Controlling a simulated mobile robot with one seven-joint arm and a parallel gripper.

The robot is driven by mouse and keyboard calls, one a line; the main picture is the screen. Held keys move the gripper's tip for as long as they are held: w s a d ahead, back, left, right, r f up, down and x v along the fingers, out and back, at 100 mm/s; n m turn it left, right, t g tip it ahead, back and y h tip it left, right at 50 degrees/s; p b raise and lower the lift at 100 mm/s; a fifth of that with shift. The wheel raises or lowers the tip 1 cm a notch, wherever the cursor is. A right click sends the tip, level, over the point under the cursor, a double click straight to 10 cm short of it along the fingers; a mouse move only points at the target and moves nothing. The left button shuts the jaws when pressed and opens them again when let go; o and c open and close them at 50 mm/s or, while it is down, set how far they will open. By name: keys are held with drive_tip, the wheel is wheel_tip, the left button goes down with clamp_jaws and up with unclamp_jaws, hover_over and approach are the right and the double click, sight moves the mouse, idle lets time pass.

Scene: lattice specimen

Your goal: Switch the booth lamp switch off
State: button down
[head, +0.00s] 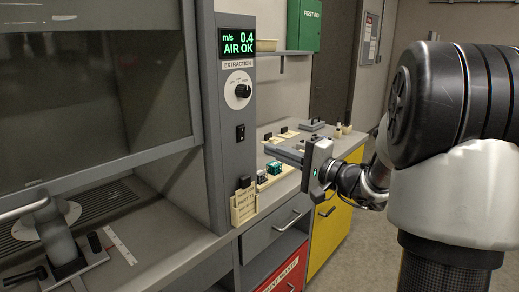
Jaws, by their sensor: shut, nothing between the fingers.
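A small black rocker switch (240,132) sits on the grey control column (215,100), below the EXTRACTION knob (238,90). I take it for the booth lamp switch; no lettering on it is readable, and its on or off position is too small to tell. My gripper (267,148) is shut and empty. Its fingers point left toward the column, to the right of the switch and slightly lower in the picture. It appears apart from the switch.
The fume booth (95,90) with its glass sash stands at left. A cream holder (244,206) with a black item is below the switch. Small green-topped items (274,168) stand on the counter under my gripper. A green first aid box (303,25) hangs behind.

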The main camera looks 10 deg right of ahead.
drive_tip(key=shift+v, duration=2.75)
drive_tip(key=shift+f, duration=0.1)
